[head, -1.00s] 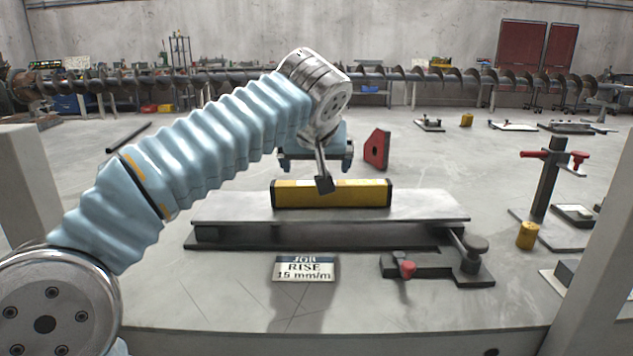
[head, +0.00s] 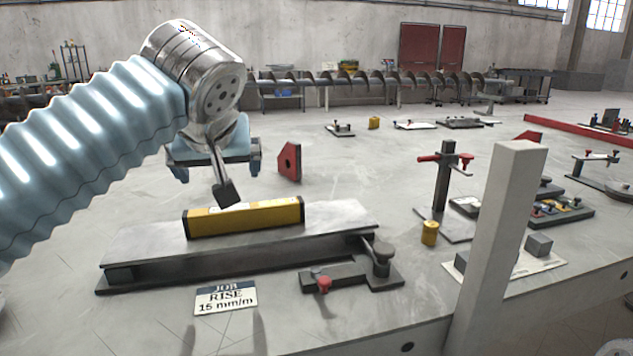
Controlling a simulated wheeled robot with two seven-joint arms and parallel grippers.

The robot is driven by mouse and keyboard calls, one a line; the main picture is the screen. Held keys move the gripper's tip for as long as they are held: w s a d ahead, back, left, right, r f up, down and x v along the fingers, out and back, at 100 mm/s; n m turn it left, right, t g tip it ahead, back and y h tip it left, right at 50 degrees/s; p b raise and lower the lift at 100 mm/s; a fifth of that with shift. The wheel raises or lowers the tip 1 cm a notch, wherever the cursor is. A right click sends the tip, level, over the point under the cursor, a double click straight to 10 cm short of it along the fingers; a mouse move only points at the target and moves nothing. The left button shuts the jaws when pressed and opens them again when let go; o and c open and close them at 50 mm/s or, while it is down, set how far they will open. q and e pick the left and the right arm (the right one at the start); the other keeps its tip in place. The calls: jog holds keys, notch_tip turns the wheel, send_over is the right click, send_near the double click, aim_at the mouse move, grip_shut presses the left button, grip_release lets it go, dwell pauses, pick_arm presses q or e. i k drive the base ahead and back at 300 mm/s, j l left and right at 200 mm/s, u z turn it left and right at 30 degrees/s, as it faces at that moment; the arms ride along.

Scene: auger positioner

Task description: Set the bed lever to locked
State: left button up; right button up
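The bed (head: 340,222) is a long grey plate on a dark base, with a yellow spirit level (head: 270,216) lying along it. At its front right a dark block carries a short lever with a red knob (head: 323,284), which I take as the bed lever. My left gripper (head: 228,193) points down at the level's top edge, well left of and above the lever. I cannot tell whether it touches the level, or how far its fingers are apart. My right gripper is out of view.
A card reading "JOB RISE 15 mm/m" (head: 226,298) lies in front of the bed. A red block (head: 289,162) stands behind it. To the right are a post with red handles (head: 443,175), a yellow cylinder (head: 430,233) and a pale upright (head: 497,240).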

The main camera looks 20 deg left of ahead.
aim_at(323, 282)
jog(key=k+l, duration=0.75)
jog(key=k, duration=0.1)
